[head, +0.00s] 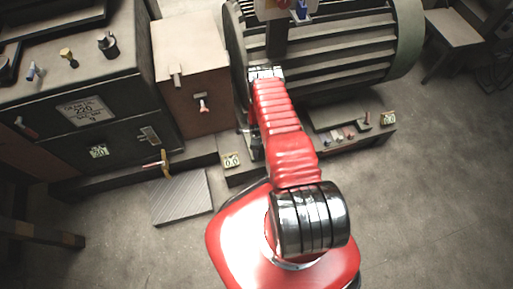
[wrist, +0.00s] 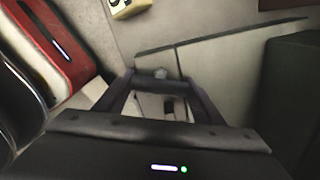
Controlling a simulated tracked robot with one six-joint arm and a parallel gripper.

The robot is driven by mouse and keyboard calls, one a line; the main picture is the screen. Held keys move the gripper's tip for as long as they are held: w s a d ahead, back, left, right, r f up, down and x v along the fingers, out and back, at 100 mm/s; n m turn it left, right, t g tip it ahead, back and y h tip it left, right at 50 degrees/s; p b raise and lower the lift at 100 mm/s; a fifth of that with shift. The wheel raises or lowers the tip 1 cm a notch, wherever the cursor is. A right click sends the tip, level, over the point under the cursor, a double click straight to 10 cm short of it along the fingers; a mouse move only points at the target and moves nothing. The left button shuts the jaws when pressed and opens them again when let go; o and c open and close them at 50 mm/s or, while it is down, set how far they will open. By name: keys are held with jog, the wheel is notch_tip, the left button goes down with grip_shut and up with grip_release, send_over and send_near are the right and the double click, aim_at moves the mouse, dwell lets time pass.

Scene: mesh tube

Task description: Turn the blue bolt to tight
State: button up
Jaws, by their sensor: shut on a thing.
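A small blue part (head: 302,10), perhaps the blue bolt, shows at the top edge of the head view, beside a red part and a beige plate. My gripper (wrist: 160,86) is seen in the wrist view, its two dark fingers closed in on a small pale grey piece (wrist: 160,73) near their tips. I cannot tell whether this piece belongs to the blue bolt, as no blue shows there. In the head view my red arm reaches up to the ribbed machine, and the fingers cannot be made out.
A large ribbed motor (head: 340,45) stands behind my arm. A dark cabinet (head: 75,110) and a brown box (head: 195,85) stand at the left. Small tools lie on the low ledge (head: 335,125). A ridged metal plate (head: 182,197) lies on the floor.

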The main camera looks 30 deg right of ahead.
jog(key=shift+m, duration=0.6)
jog(key=shift+w, duration=0.1)
jog(key=o, duration=1.1)
jog(key=shift+c, duration=0.2)
jog(key=shift+r, duration=0.15)
notch_tip(320, 180, up, 13)
jog(key=shift+r, duration=0.2)
dwell(0.3)
